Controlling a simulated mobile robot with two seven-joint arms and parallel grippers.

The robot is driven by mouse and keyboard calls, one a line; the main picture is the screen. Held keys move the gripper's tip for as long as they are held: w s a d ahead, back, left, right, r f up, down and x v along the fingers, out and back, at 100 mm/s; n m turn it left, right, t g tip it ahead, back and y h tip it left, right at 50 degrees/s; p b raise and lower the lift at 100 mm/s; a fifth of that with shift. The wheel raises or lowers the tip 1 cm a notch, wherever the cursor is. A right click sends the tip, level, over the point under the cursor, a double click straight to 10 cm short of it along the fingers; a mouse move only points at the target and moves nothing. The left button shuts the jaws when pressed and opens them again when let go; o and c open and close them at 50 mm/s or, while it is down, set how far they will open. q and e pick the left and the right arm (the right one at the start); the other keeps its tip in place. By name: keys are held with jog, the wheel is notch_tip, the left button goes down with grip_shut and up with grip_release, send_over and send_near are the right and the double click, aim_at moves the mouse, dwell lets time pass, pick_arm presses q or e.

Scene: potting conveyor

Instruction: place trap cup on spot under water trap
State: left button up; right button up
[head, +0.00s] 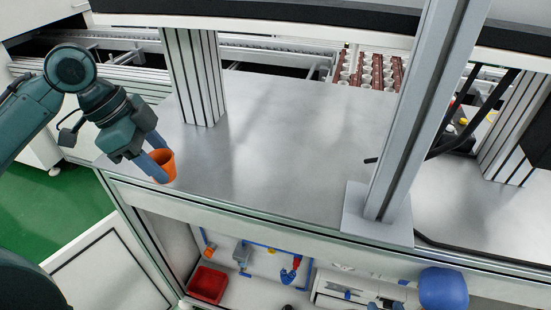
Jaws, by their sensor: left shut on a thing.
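My left gripper (162,160) is shut on a small orange cup (168,162). The cup looks roughly upright, near the front left edge of the grey metal worktop (270,140). I cannot tell whether it touches the worktop. In the open bay below hangs a small grey unit with blue tubing (242,254), which may be the water trap. The spot under it cannot be made out clearly.
The lower bay holds a red bin (207,284), a small orange piece (209,251), a red and blue fitting (290,270) and a blue rounded object (443,289). A metal post (410,130) stands on the worktop. Trays of pots (370,72) lie behind. The worktop's middle is clear.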

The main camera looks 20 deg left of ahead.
pick_arm(q)
jog(key=w+d, duration=0.2)
jog(key=d, duration=0.3)
jog(key=w+d, duration=0.2)
jog(key=d, duration=0.4)
jog(key=w+d+p, duration=0.1)
jog(key=w+d, duration=0.1)
jog(key=d, duration=0.3)
jog(key=shift+w+d+r, duration=0.1)
jog(key=shift+w+d, duration=0.2)
jog(key=shift+w, duration=0.1)
notch_tip(320, 180, down, 4)
jog(key=shift+r+b, duration=0.2)
jog(key=shift+b, duration=0.1)
jog(key=o, duration=1)
jog(key=shift+c, duration=0.2)
